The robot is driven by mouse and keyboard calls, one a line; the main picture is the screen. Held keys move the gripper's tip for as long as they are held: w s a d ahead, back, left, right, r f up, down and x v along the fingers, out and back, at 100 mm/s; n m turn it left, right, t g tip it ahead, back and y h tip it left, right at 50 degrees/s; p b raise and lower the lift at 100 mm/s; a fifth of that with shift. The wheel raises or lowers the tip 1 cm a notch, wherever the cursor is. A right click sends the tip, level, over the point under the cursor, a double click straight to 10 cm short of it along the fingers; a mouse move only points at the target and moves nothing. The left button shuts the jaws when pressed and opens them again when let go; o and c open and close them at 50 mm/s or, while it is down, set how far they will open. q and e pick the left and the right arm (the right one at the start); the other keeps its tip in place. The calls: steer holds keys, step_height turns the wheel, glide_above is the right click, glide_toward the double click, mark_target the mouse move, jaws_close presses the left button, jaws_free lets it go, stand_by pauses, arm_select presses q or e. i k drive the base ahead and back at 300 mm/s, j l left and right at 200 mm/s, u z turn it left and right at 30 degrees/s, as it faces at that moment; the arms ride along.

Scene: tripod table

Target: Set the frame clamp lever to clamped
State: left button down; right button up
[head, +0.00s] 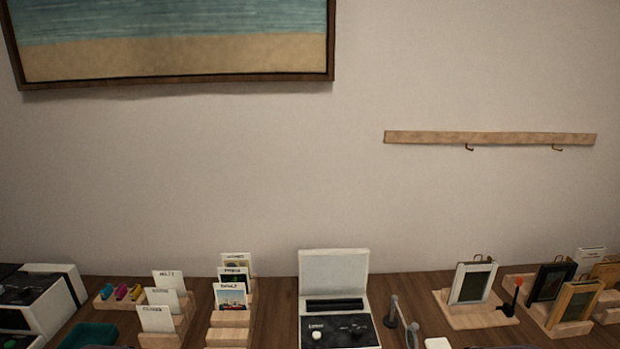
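A small black lever with an orange-red tip (516,293) stands on the right side of a wooden base (467,315). It points up and leans slightly to the right. A white picture frame (472,284) with a dark panel stands on the same base, left of the lever. I cannot tell from this view whether the lever's position is clamped or not. Neither of my grippers can be made out; only dark slivers show at the bottom edge, too cut off to identify.
Right of the lever, a black frame (550,281) and a wooden frame (573,306) stand close by. An open white case (334,270) and a grey-ended bar (394,308) lie to the left. Wooden card holders (229,338) stand further left. Some bare table (425,285) shows between case and frame.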

mark_target(519, 280)
steer(key=z, duration=1.5)
